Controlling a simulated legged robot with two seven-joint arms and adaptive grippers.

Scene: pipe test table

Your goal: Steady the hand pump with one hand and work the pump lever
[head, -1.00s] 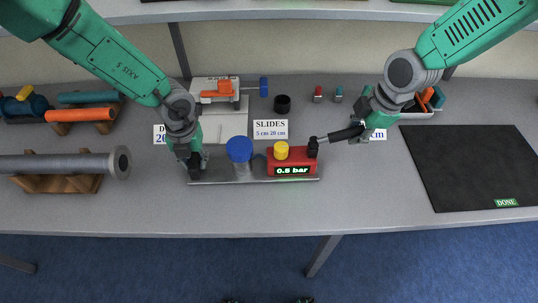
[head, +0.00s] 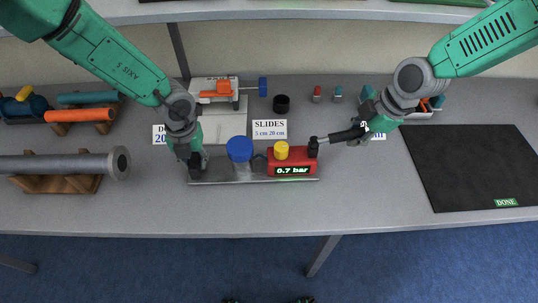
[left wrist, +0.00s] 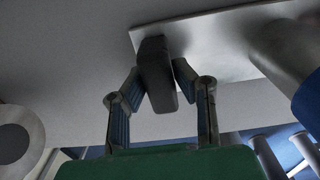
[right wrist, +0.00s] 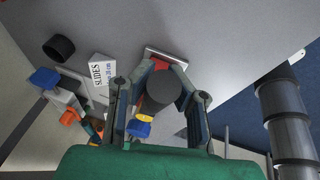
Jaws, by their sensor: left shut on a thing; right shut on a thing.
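The hand pump has a grey base plate (head: 255,181), a red body (head: 291,164) with a yellow knob (head: 281,150), and a display reading 0.7 bar. A blue-capped cylinder (head: 240,150) stands on the plate. My left gripper (head: 196,166) is shut on a dark grip block (left wrist: 155,75) at the plate's left end. The pump lever (head: 343,135) slants up to the right from a black pivot (head: 313,148). My right gripper (head: 362,131) is shut on its dark handle, seen end-on in the right wrist view (right wrist: 163,90). The fingers partly hide the handle.
A grey flanged pipe (head: 60,165) rests on a wooden cradle at left. Behind the pump are a SLIDES card (head: 270,130), a black ring (head: 282,104) and an orange-and-blue device (head: 220,92). A black DONE mat (head: 475,170) lies at right. The table front is clear.

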